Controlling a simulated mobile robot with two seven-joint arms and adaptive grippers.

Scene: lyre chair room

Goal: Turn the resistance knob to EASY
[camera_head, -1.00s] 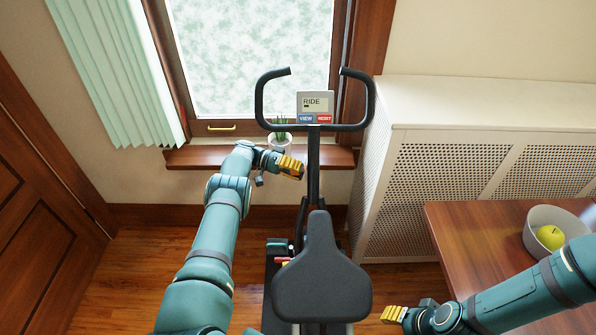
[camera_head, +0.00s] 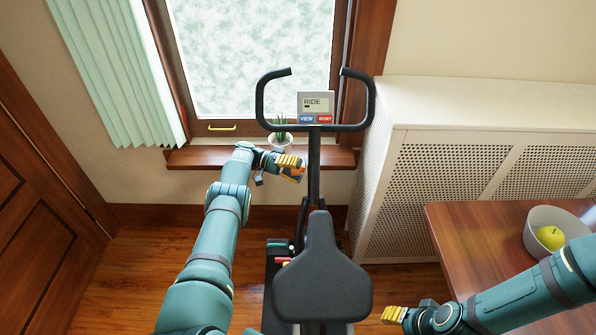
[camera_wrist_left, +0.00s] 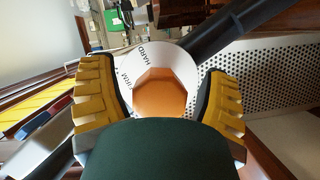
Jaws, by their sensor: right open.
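The resistance knob (camera_wrist_left: 159,94) is an orange, many-sided knob on a white round dial (camera_wrist_left: 186,62) in the left wrist view. The dial reads HARD, with a partly hidden word ending in RM beside it; EASY is not visible. My left gripper (camera_head: 291,168) is beside the exercise bike's upright post (camera_head: 314,165) in the head view. In the left wrist view its yellow fingers stand open on either side of the knob, with small gaps showing. My right gripper (camera_head: 394,315) is open and empty, low between the seat and the wooden table.
The bike's black seat (camera_head: 320,275) is below the post, its display (camera_head: 315,104) and handlebars above. A potted plant (camera_head: 280,138) stands on the windowsill behind my left gripper. The wooden table (camera_head: 470,235) with a bowl (camera_head: 537,222) and green apple (camera_head: 550,237) is at right.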

